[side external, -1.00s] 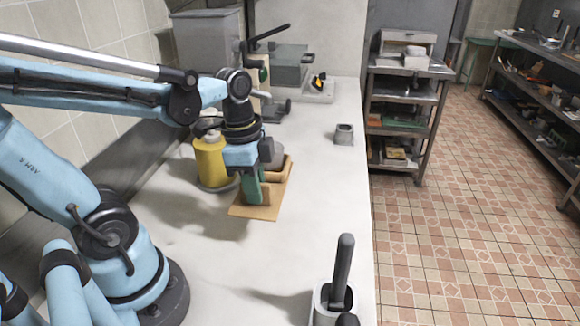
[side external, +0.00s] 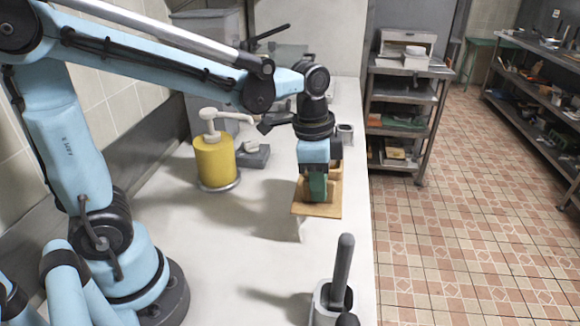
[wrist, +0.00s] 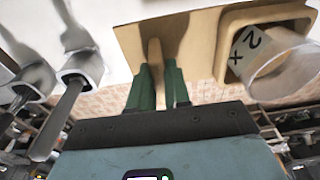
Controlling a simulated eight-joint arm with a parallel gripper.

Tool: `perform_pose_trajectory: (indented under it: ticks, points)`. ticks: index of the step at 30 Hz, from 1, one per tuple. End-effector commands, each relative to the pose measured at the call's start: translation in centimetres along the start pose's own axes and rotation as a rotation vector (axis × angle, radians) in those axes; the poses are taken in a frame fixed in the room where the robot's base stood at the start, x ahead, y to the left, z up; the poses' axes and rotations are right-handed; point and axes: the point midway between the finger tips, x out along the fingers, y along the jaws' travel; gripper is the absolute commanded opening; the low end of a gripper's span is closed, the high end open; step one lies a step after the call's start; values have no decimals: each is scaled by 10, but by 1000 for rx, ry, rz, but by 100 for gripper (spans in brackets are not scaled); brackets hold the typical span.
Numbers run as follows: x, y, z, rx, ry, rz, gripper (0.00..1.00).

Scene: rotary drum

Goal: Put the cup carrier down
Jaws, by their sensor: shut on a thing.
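The cup carrier is a light wooden tray with an upright handle; its flat base (side external: 316,210) shows below my gripper (side external: 318,190) in the side view. My gripper is shut on the carrier's handle and hides much of it. The base seems to hang above the counter, with a shadow at its left. In the wrist view the green fingers (wrist: 158,90) lie on both sides of the wooden handle (wrist: 155,60). A cup (wrist: 285,68) with dark markings sits in the carrier's square holder (wrist: 222,62).
A grey holder with a dark handle (side external: 343,265) stands at the front near the counter's right edge. The white counter (side external: 220,240) is clear at front left.

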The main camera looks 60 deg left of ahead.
Motion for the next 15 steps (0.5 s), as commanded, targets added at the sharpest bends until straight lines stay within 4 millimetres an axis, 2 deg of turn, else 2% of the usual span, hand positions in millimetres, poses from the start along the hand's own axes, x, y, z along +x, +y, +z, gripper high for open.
perform_pose_trajectory:
  ticks: [12, 15]
  points:
    - [50, -1, 2, 0, 0, -1, 0]
    - [57, -1, 3, 0, 0, -1, 0]
